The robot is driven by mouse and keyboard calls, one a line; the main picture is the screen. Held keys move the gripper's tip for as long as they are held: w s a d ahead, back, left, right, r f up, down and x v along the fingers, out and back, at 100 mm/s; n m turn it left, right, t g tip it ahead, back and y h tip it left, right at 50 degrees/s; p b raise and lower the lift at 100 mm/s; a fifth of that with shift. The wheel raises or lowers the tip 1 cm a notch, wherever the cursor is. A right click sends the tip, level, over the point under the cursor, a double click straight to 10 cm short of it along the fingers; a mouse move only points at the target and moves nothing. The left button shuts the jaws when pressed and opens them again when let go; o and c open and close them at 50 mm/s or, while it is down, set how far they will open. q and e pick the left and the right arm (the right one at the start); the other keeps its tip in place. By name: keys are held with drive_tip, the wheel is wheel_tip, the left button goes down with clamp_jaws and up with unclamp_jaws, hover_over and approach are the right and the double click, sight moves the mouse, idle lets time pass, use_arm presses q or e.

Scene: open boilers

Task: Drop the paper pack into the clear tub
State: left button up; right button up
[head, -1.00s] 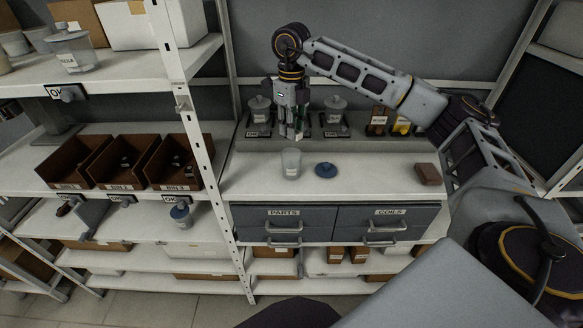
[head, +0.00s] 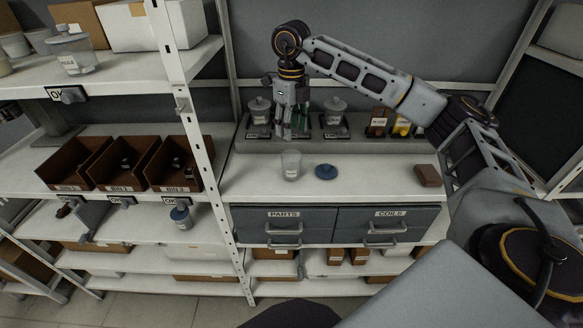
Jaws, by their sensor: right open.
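The clear tub (head: 291,165) stands open and upright on the white worktop, with a round blue lid (head: 326,171) lying to its right. My right gripper (head: 293,138) hangs pointing down above and just behind the tub in the picture. Its fingers are apart, and I see nothing clearly held between them. I cannot make out a pack inside the tub; its contents are too small to tell. A brown pack with a pale label (head: 377,122) stands at the back of the worktop; I cannot tell whether it is the paper pack. My left gripper is not in view.
Lidded jars (head: 335,112) stand on the back ledge beside my gripper, with a yellow pack (head: 401,127) further right. A brown block (head: 428,176) lies at the worktop's right end. A white shelf post (head: 205,150) stands left. The worktop between lid and block is clear.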

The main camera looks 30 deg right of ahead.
wheel_tip(320, 180, up, 11)
idle(0.9)
idle(1.1)
